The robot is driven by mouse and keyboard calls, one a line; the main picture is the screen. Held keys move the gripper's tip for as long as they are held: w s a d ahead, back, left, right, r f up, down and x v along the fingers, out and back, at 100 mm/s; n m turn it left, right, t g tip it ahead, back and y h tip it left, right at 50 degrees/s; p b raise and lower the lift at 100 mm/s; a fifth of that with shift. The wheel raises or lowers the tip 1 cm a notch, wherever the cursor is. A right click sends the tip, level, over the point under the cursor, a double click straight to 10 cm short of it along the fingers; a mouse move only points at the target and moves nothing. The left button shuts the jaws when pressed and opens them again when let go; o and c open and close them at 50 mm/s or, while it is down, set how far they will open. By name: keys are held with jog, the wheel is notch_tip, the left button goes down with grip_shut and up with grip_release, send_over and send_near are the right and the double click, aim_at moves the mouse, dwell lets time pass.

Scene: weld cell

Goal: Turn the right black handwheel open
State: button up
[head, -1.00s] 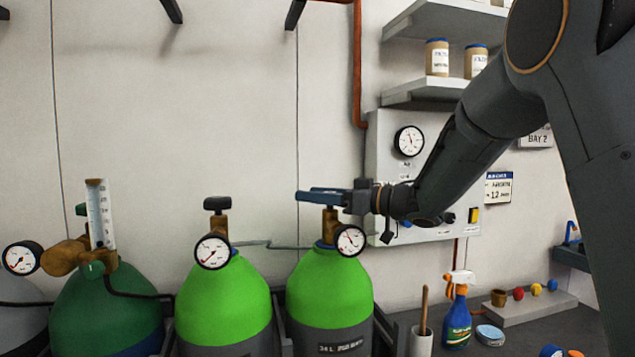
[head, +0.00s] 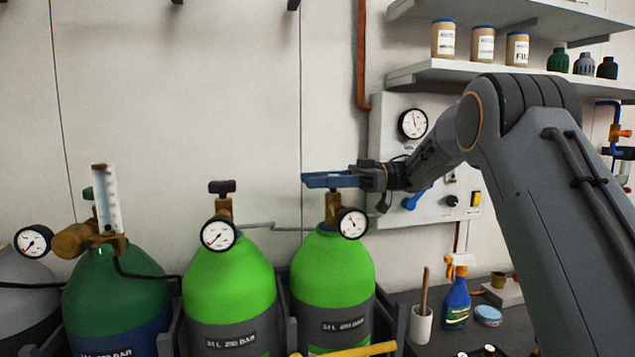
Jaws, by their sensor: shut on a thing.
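Two bright green cylinders stand side by side. The right cylinder (head: 333,275) has a brass valve (head: 332,208) and a round gauge (head: 352,223). My gripper (head: 325,180) reaches in from the right over this valve, its bluish fingers level and shut around its top. The right black handwheel is hidden by the fingers. The left bright green cylinder (head: 228,280) has its own black handwheel (head: 222,186) in plain view on a brass valve, with a gauge (head: 219,234) in front.
A dark green cylinder (head: 115,290) with a flow tube (head: 107,200) stands further left. Behind my arm is a wall panel (head: 385,150) with a gauge. A spray bottle (head: 456,300) and a cup (head: 421,324) stand on the bench at right. A yellow bar (head: 350,350) shows at the bottom.

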jog(key=shift+s+g, duration=0.1)
jog(key=shift+g, duration=0.2)
jog(key=o, duration=1)
jog(key=shift+o, duration=0.2)
jog(key=shift+d, duration=0.1)
jog(key=b+v, duration=0.2)
jog(key=v, duration=0.5)
jog(key=shift+d+b, duration=0.3)
jog(key=shift+r, duration=0.1)
